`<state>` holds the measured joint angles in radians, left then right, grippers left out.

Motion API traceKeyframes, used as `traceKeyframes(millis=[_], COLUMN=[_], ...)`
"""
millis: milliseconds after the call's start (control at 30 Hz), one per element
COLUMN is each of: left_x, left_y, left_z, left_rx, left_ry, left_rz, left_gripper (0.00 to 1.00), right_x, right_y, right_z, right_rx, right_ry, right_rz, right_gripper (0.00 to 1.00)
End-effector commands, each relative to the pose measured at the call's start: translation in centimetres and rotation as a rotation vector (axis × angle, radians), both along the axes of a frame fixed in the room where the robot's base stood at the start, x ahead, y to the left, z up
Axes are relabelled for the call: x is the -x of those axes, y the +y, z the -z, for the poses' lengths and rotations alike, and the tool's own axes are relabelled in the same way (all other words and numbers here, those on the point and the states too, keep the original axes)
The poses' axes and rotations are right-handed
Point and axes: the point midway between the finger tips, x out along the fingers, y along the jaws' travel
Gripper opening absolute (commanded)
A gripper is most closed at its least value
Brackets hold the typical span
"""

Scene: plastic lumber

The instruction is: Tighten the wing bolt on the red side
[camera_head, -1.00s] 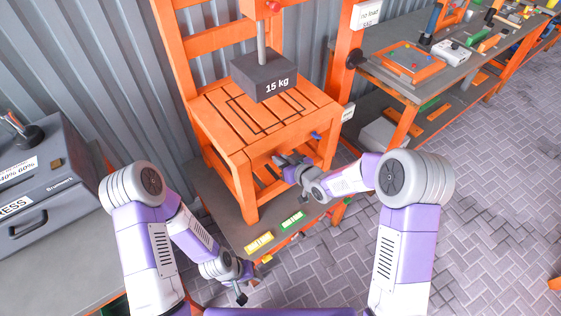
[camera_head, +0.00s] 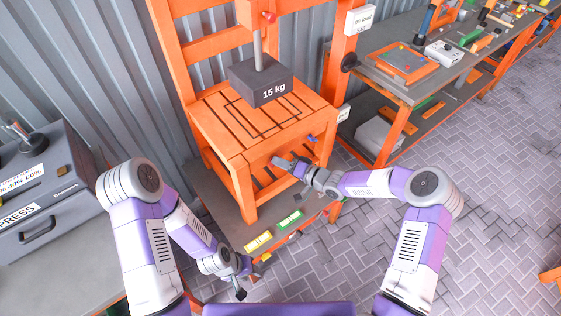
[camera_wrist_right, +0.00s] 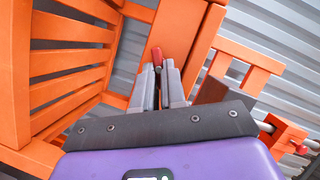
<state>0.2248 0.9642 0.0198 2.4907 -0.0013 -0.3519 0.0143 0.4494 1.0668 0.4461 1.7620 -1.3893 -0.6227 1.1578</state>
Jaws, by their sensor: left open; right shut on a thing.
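An orange slatted chair (camera_head: 236,160) stands in the rig. In the right wrist view a red wing bolt (camera_wrist_right: 156,56) shows at the tips of my right gripper (camera_wrist_right: 161,75), which is shut on it. In the head view my right gripper (camera_head: 284,163) reaches the chair's front, below the seat edge, and hides the red bolt there. A blue wing bolt (camera_head: 312,139) sticks out at the chair's right front corner. My left gripper (camera_head: 240,284) is open and empty, low in front of the platform, apart from the chair.
A dark 15 kg weight (camera_head: 262,84) hangs on a rod at the seat. Yellow (camera_head: 258,241) and green (camera_head: 289,220) labels lie on the platform. A grey press case (camera_head: 40,190) stands left, a workbench (camera_head: 420,80) right.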

Motion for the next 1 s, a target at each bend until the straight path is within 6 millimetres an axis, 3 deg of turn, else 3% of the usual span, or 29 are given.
traceKeyframes(millis=[500, 1000], left_x=[0.0, 0.0], left_y=[0.0, 0.0], left_z=[2.0, 2.5], left_rx=[0.0, 0.0], left_ry=[0.0, 0.0], left_rz=[0.0, 0.0], left_gripper=[0.43, 0.43], right_x=[0.0, 0.0], right_y=[0.0, 0.0], right_z=[0.7, 0.6], right_rx=[-0.309, -0.382], right_ry=[0.227, 0.282], right_rz=[0.0, 0.0], right_gripper=[0.0, 0.0])
